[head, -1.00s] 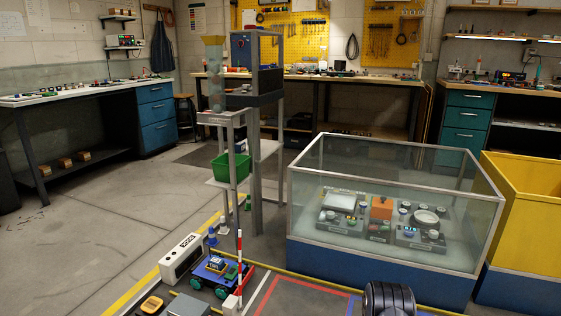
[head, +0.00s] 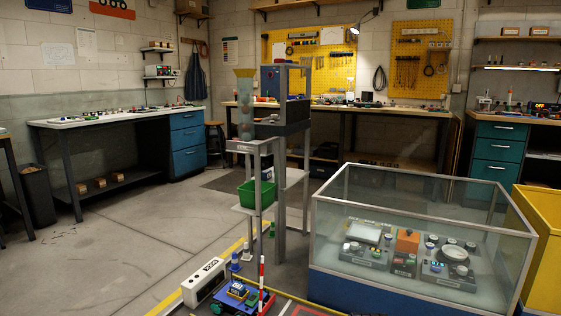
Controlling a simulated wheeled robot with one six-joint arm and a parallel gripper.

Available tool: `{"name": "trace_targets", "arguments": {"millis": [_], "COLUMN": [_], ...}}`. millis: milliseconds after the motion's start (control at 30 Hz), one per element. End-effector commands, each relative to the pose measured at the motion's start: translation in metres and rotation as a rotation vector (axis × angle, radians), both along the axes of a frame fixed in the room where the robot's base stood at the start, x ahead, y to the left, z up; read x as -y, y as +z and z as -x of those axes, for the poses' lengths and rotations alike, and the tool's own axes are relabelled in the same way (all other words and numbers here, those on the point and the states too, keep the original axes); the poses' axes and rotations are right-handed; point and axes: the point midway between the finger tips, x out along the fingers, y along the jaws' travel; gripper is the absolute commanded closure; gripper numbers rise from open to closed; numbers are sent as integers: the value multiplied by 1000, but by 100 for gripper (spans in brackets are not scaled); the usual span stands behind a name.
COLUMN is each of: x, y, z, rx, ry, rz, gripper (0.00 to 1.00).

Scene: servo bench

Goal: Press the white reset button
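I cannot make out for certain a white reset button in the head view. A glass-walled case (head: 343,298) with a blue base stands at the lower right. Inside it, grey control panels carry a pale square plate (head: 363,232), an orange block (head: 407,240), a large pale round part (head: 455,254) and several small knobs or buttons. Their labels are too small to read. My gripper is not in view.
A metal stand with a clear tube (head: 245,108) and green bin (head: 256,194) is left of the case. A white box (head: 204,283) and blue wheeled cart (head: 236,296) are on the floor. A yellow bin (head: 541,285) is right. The left floor is open.

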Motion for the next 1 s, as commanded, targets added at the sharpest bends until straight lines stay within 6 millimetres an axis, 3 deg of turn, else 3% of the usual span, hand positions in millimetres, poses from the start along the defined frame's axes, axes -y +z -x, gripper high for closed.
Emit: {"name": "trace_targets", "arguments": {"millis": [400,1000], "x": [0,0], "y": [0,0], "z": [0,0], "rx": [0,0], "ry": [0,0], "rz": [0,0], "gripper": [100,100]}}
